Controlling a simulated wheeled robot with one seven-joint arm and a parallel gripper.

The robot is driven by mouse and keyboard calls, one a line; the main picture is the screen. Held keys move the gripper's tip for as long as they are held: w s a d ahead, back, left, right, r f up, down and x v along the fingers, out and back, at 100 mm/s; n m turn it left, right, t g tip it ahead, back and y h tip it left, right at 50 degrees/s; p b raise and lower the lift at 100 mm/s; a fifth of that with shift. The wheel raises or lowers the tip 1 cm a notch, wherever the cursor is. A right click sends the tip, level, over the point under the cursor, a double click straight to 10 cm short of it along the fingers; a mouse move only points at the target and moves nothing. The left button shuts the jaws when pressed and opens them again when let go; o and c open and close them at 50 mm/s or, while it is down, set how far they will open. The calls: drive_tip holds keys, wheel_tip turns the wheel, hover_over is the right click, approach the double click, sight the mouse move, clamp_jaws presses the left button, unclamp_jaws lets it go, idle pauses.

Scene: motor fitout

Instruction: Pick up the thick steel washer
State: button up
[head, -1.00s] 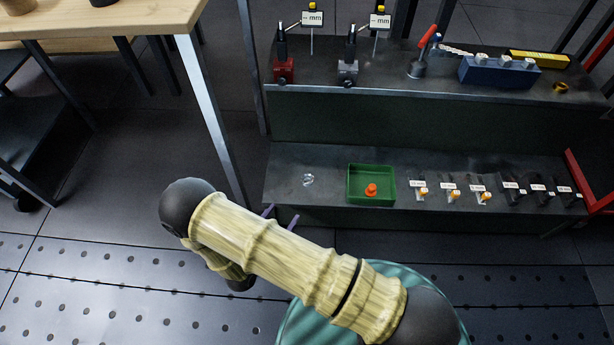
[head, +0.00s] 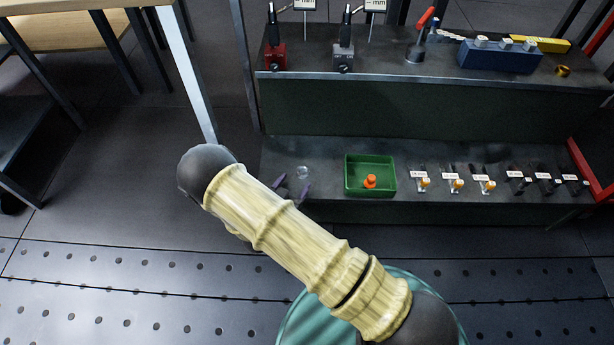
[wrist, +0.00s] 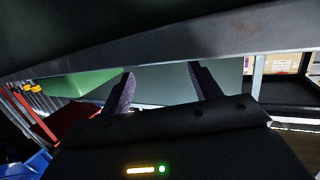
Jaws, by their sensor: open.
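A small shiny silvery ring-like piece (head: 302,172), which looks like the steel washer, lies on the left part of the lower shelf; its thickness is too small to tell. My gripper (head: 292,188) is just in front of it at the shelf's front edge, with its dark purple fingers apart and empty. My arm hides most of the gripper body in the head view. The wrist view shows the two open fingers (wrist: 162,84) with nothing between them; I cannot make out the washer there.
The lower shelf (head: 330,203) holds a green tray (head: 348,188) with an orange piece (head: 370,181), then several labelled small parts to the right. The upper shelf (head: 390,72) overhangs behind. A table leg (head: 187,75) stands at left. In the wrist view a grey edge (wrist: 170,45) crosses above the fingers.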

sight(300, 176)
drive_tip(key=shift+w, duration=0.1)
drive_tip(key=shift+w+d+f+b, duration=0.2)
drive_tip(key=shift+w+b, duration=0.2)
drive_tip(key=shift+b, duration=0.1)
drive_tip(key=b+x, duration=0.3)
drive_tip(key=shift+w+d+f, duration=0.1)
drive_tip(key=shift+w+d, duration=0.1)
drive_tip(key=shift+w, duration=0.1)
drive_tip(key=shift+w+d, duration=0.1)
drive_tip(key=shift+w, duration=0.35)
drive_tip(key=shift+d, duration=0.4)
drive_tip(key=shift+s+a, duration=0.3)
drive_tip(key=shift+a, duration=0.35)
drive_tip(key=shift+c, duration=0.6)
drive_tip(key=shift+d, duration=0.3)
drive_tip(key=c, duration=1)
